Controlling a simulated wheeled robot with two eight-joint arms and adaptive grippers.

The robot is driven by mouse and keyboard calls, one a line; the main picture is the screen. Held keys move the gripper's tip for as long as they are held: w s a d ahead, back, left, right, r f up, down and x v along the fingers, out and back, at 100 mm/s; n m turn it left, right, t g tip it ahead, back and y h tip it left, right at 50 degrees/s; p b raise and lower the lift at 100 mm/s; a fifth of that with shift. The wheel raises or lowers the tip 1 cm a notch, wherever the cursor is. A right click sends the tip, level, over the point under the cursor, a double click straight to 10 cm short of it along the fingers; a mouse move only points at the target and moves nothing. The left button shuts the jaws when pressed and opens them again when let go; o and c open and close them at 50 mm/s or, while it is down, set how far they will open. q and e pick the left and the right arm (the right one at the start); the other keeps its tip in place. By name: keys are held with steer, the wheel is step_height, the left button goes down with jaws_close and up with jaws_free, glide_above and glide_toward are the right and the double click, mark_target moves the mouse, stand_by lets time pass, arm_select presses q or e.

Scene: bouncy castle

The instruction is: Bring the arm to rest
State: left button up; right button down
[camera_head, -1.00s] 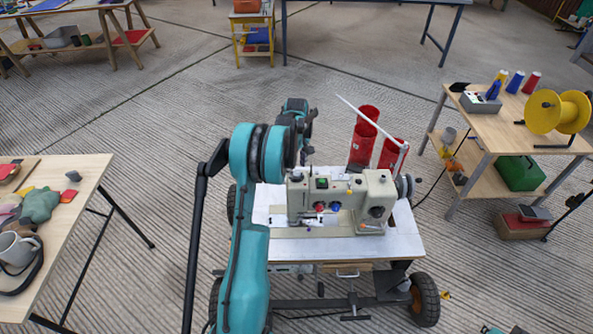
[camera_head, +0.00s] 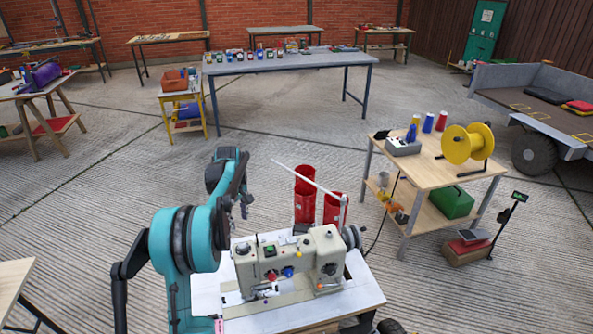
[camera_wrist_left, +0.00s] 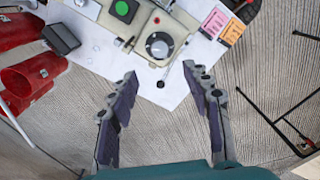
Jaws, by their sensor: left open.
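My left arm comes in from the lower left in the head view and bends beside the sewing machine (camera_head: 300,262). My left gripper (camera_head: 243,206) is small and dark there, partly hidden by my own arm, and its jaws are hard to make out. In the left wrist view the left gripper (camera_wrist_left: 161,74) is open, with two fingers apart and nothing between them. The sewing machine (camera_wrist_left: 160,35) and its white table top (camera_wrist_left: 95,45) lie beyond the fingertips. My right gripper is not in view.
Red cylinders (camera_head: 304,195) stand just behind the machine. A wooden table (camera_head: 430,170) with a yellow spool (camera_head: 462,146) stands to the right. Another table's corner (camera_head: 12,280) is at the left edge. A long grey table (camera_head: 285,65) stands farther back. Open concrete floor lies between.

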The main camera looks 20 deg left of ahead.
arm_select(q)
steer(key=s+d+r+m+t, duration=0.1)
steer(key=s+d+r+m, duration=0.25)
steer(key=d, duration=0.35)
steer(key=s+d+r+m+t+y, duration=0.1)
steer(key=s+d+r+m, duration=0.1)
steer(key=d+r, duration=0.3)
steer(key=s+d+r+m+t, duration=0.1)
steer(key=s+d+r+m, duration=0.2)
steer(key=d, duration=0.5)
steer(key=s+d+f+m+t+h, duration=0.1)
steer(key=s+d+f+m+t, duration=0.3)
steer(key=s+d+m, duration=0.4)
steer(key=s+d, duration=0.4)
steer(key=s, duration=0.3)
steer(key=shift+d, duration=0.2)
steer(key=shift+f+m, duration=0.1)
steer(key=shift+m, duration=0.15)
